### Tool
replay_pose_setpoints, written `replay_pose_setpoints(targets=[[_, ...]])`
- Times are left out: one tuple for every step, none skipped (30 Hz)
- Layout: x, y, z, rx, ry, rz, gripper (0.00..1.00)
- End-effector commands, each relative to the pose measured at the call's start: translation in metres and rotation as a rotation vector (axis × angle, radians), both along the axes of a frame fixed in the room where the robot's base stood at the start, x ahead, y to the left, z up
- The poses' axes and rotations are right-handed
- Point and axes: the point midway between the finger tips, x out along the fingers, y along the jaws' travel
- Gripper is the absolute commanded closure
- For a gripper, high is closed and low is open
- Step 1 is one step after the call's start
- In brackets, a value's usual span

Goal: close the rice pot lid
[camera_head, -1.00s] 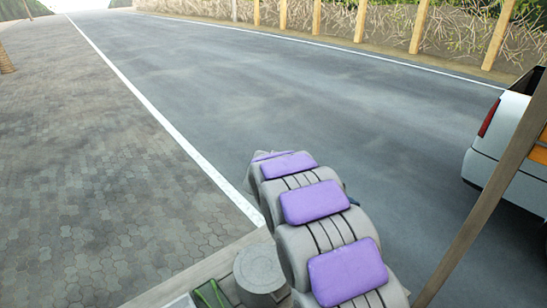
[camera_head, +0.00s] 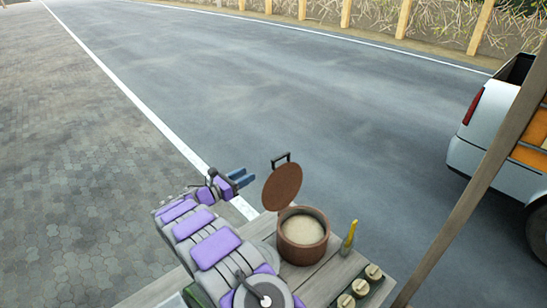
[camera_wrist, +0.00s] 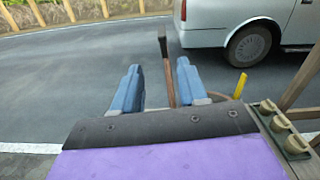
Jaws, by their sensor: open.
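The rice pot (camera_head: 303,246) is a brown round pot with pale rice inside, standing on a wooden table. Its round brown lid (camera_head: 282,187) stands raised and tilted up at the pot's far left side, with a dark handle on its outer face. My gripper (camera_head: 243,178) is open and empty, to the left of the lid and at about its height in the head view. In the wrist view, my gripper's two blue fingers (camera_wrist: 157,84) are apart, and the lid shows edge-on (camera_wrist: 167,75) between them, farther ahead. Part of the pot's rim is hidden behind my gripper there.
A yellow-handled utensil (camera_head: 349,237) stands right of the pot. A dark tray with several small round jars (camera_head: 359,286) lies at the front right. A wooden post (camera_head: 470,190) rises at the right. A white truck (camera_head: 480,135) stands on the road beyond.

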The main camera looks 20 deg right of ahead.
Motion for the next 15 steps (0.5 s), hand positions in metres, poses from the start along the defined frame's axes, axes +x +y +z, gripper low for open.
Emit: replay_pose_setpoints(targets=[[0.002,-0.007,0.000,0.001,0.000,-0.004,0.57],[0.004,-0.012,0.000,0.000,0.000,-0.005,0.57],[0.006,-0.018,0.000,0.002,0.000,-0.005,0.57],[0.008,-0.023,0.000,0.001,0.000,-0.006,0.57],[0.010,-0.028,0.000,0.001,-0.001,-0.005,0.57],[0.013,-0.036,-0.001,0.002,0.000,-0.007,0.57],[0.015,-0.042,-0.001,0.002,0.000,-0.007,0.57],[0.018,-0.047,-0.001,0.002,-0.001,-0.006,0.57],[0.021,-0.054,-0.001,0.003,-0.001,-0.004,0.57],[0.023,-0.059,-0.001,0.004,-0.002,-0.004,0.57],[0.025,-0.065,-0.001,0.004,-0.001,-0.004,0.57],[0.028,-0.072,-0.001,0.003,-0.002,-0.004,0.57],[0.030,-0.077,-0.001,0.001,-0.002,-0.004,0.57],[0.032,-0.082,-0.001,0.002,-0.001,-0.005,0.57],[0.035,-0.090,-0.001,0.001,-0.001,-0.006,0.57]])
